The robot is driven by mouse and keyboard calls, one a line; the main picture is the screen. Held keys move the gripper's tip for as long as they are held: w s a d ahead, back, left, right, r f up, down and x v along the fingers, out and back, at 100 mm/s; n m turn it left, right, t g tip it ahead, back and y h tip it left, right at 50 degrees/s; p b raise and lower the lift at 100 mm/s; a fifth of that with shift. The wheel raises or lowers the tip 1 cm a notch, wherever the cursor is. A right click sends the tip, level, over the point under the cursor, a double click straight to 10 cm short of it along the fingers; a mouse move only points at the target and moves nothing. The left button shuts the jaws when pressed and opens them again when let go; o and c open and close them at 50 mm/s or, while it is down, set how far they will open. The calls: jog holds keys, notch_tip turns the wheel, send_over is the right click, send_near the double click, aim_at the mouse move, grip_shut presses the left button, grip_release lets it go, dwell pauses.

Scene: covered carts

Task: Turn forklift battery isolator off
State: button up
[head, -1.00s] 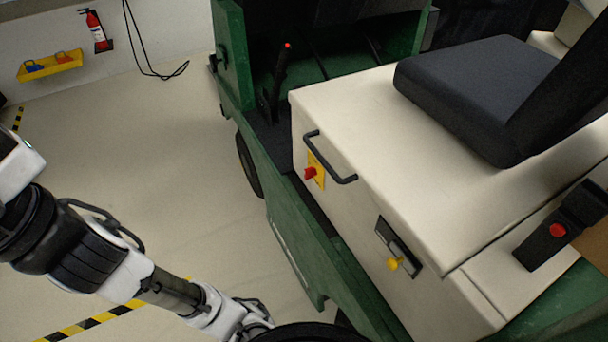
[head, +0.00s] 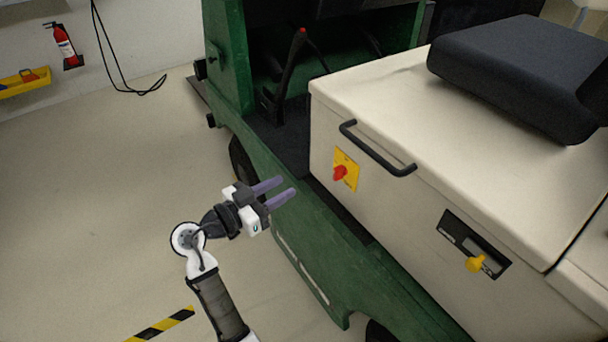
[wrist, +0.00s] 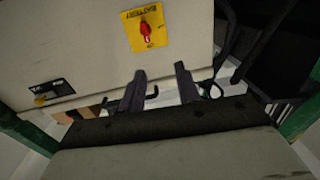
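The battery isolator is a red rotary knob (head: 339,173) on a yellow plate (head: 347,168), on the side of the forklift's cream battery cover (head: 330,120). In the wrist view the red knob (wrist: 146,31) sits on its yellow plate near the top, with lettering that seems to read "BATTERY". My gripper (head: 289,187) has two purple fingers, apart and empty. It is to the left of the isolator in the head view, not touching it. In the wrist view the gripper's fingertips (wrist: 160,70) are below the knob in the picture.
A black handle bar (head: 378,150) projects beside the isolator. A yellow knob (head: 475,263) on a black panel is lower right. The green forklift body (head: 300,240) runs below. Open floor (head: 110,190) lies to the left, with a fire extinguisher (head: 63,45) on the wall.

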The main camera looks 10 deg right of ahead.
aim_at(335, 170)
jog(key=shift+m+g+h, duration=0.3)
jog(key=shift+m+g, duration=0.1)
jog(key=shift+g, duration=0.2)
jog(key=p+x, duration=0.1)
jog(key=x, duration=0.3)
jog(key=p+x, duration=0.1)
jog(key=x, duration=0.4)
jog(key=s+p+x, duration=0.1)
jog(key=x, duration=0.4)
jog(key=shift+s+d+f, duration=0.1)
jog(key=shift+d+f, duration=0.2)
jog(key=shift+f, duration=0.1)
grip_shut()
